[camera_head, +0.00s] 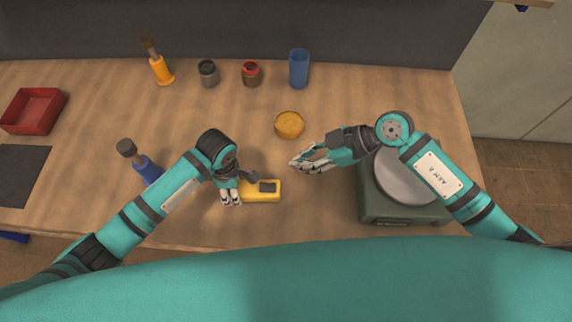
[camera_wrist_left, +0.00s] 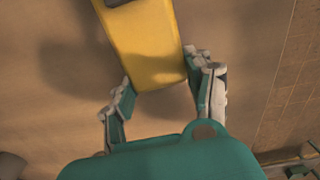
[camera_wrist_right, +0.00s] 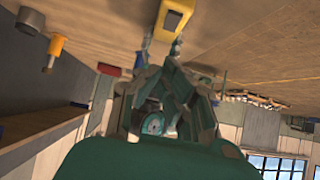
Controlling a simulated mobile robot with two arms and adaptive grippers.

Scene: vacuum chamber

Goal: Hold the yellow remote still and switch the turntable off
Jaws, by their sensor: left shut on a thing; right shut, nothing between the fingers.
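The yellow remote (camera_head: 262,196) lies flat on the wooden table in front of me, with a dark patch (camera_head: 267,186) on top. My left gripper (camera_head: 231,200) is shut on its left end; the left wrist view shows the remote (camera_wrist_left: 146,45) between the fingers (camera_wrist_left: 163,97). My right gripper (camera_head: 296,164) is shut and empty, above and to the right of the remote, apart from it. The remote also shows in the right wrist view (camera_wrist_right: 158,24). The turntable (camera_head: 376,209), a dark green base with a grey round platter (camera_head: 394,183), is partly hidden under my right arm.
A round orange-brown piece (camera_head: 289,125) lies behind the right gripper. A blue cup (camera_head: 299,68), two small jars (camera_head: 208,73) (camera_head: 251,74) and an orange-handled brush (camera_head: 160,68) stand at the back. A blue-handled brush (camera_head: 143,165) and red tray (camera_head: 34,111) are left.

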